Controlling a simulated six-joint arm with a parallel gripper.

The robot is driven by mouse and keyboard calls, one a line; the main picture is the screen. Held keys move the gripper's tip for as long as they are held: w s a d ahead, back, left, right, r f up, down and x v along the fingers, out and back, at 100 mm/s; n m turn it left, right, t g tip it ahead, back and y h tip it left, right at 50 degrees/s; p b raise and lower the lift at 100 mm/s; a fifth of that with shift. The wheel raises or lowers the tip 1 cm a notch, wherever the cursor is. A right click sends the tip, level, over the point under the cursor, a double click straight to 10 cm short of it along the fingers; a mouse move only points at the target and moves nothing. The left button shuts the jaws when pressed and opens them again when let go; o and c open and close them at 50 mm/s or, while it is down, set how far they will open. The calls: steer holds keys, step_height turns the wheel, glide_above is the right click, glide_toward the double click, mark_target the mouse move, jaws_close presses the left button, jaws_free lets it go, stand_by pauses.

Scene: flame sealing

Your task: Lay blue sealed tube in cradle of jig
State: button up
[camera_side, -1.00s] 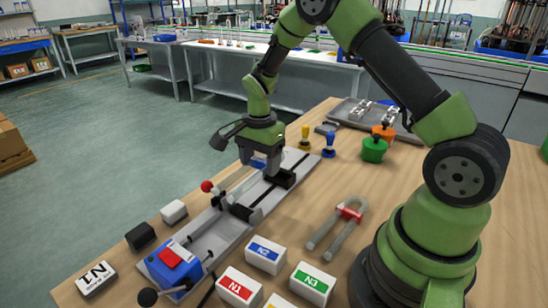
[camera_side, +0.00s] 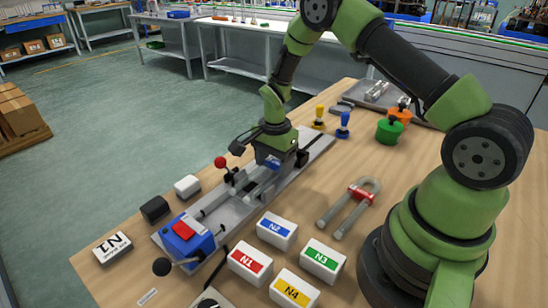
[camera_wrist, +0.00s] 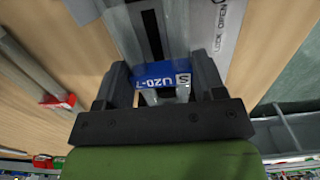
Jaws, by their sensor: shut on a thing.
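My gripper (camera_side: 268,163) is shut on the blue sealed tube, low over the grey rail of the jig (camera_side: 318,145). In the wrist view, the tube's blue label (camera_wrist: 160,76), marked U20-7 and S, shows between the two dark fingers. Clear glass shows on the near side of the label. The tube lies roughly along the rail. The dark cradle blocks are partly hidden by my gripper, and I cannot tell whether the tube touches them. The jig's blue box (camera_side: 187,241) with a red top is at its near end.
A red-ball lever (camera_side: 220,162) stands close left of my gripper. Boxes N2 (camera_side: 277,230), N1 (camera_side: 249,262), N3 (camera_side: 322,259) and N4 (camera_side: 294,289) lie right of the jig.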

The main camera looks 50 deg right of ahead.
stand_by(0.4)
steer(key=o, duration=1)
steer(key=shift+r, duration=0.1)
step_height(320, 180, up, 9)
steer(key=shift+d+r, duration=0.1)
steer(key=shift+r, duration=0.25)
